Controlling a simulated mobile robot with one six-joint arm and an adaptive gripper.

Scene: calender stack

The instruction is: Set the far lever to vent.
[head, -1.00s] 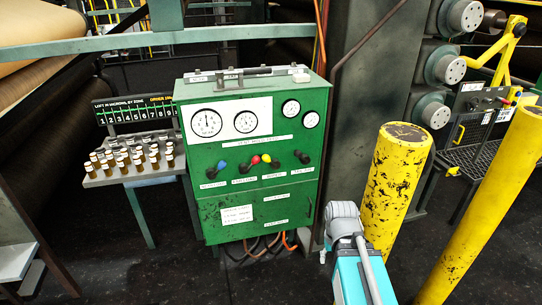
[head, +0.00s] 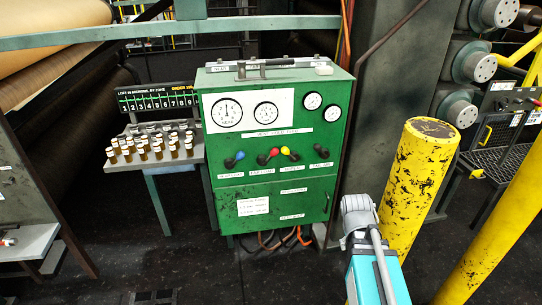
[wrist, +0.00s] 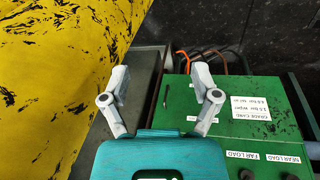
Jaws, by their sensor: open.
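The green control cabinet (head: 215,140) carries a row of small levers with coloured knobs: blue (head: 240,154), red (head: 263,158), yellow (head: 285,150) and a dark one (head: 322,152) at right. Labels under them are too small to read in the head view. In the wrist view, where the cabinet appears upside down, a FAR LOAD label (wrist: 257,155) stands beside a NEAR LOAD label (wrist: 290,160). Dark round parts show at the bottom edge there. My gripper (wrist: 162,80) is open and empty, left of these labels in the wrist view. No VENT marking is readable.
A yellow post (head: 415,180) stands right of the cabinet, close to my arm; it fills the wrist view's left (wrist: 70,70). A shelf of small bottles (head: 150,155) is left of the cabinet. Hoses (head: 285,238) hang below. Dark floor lies in front.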

